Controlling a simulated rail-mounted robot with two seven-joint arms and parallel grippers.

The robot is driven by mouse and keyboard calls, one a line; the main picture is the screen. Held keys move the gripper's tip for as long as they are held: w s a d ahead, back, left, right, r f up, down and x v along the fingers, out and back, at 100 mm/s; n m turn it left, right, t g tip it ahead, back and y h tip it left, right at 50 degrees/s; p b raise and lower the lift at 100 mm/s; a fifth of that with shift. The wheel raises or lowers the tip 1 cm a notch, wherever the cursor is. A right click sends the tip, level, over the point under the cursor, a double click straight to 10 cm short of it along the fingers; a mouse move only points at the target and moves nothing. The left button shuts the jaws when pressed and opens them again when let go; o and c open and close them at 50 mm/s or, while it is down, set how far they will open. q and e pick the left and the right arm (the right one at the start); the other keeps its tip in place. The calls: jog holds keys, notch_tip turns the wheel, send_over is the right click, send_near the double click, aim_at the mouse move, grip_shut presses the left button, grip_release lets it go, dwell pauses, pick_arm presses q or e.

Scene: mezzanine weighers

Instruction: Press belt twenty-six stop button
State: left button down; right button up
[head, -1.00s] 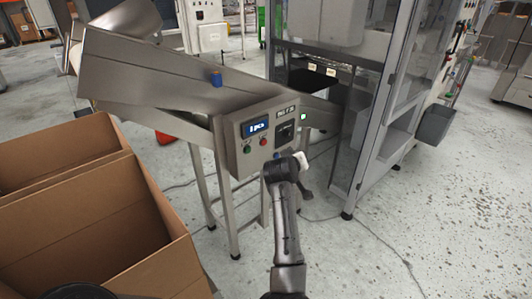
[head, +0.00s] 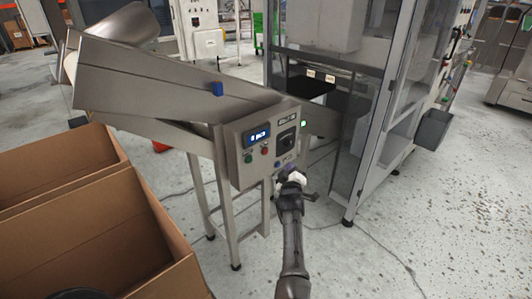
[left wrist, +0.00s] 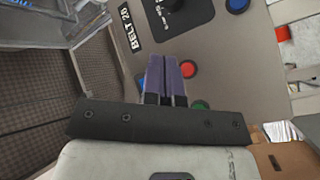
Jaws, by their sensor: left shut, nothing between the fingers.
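The grey control panel (head: 266,145) on the conveyor stand carries a lit blue display (head: 256,136), a green button (head: 248,158), a red button (head: 264,150) and a black rotary knob (head: 287,138). My left gripper (head: 288,170) is at the panel's lower right, shut and empty. In the left wrist view its purple fingers (left wrist: 165,62) point at the panel face beside the red button (left wrist: 188,69), with the green button (left wrist: 200,104) partly hidden behind the gripper. I cannot tell whether the fingertips touch the panel.
Open cardboard boxes (head: 150,235) stand at the left. A steel chute (head: 165,75) rises behind the panel. A framed machine with clear panels (head: 398,110) stands to the right. The speckled floor at the right front is clear.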

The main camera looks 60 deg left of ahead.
aim_at(265, 152)
dwell(0.4)
pick_arm(q)
jog(key=s+a, duration=0.2)
jog(key=a, duration=0.6)
jog(key=shift+a+b, duration=0.3)
dwell(1.0)
dwell(0.9)
jog(key=shift+s+a, duration=0.1)
jog(key=shift+a, duration=0.1)
jog(key=shift+a, duration=0.2)
jog(key=shift+a, duration=0.15)
dwell(0.5)
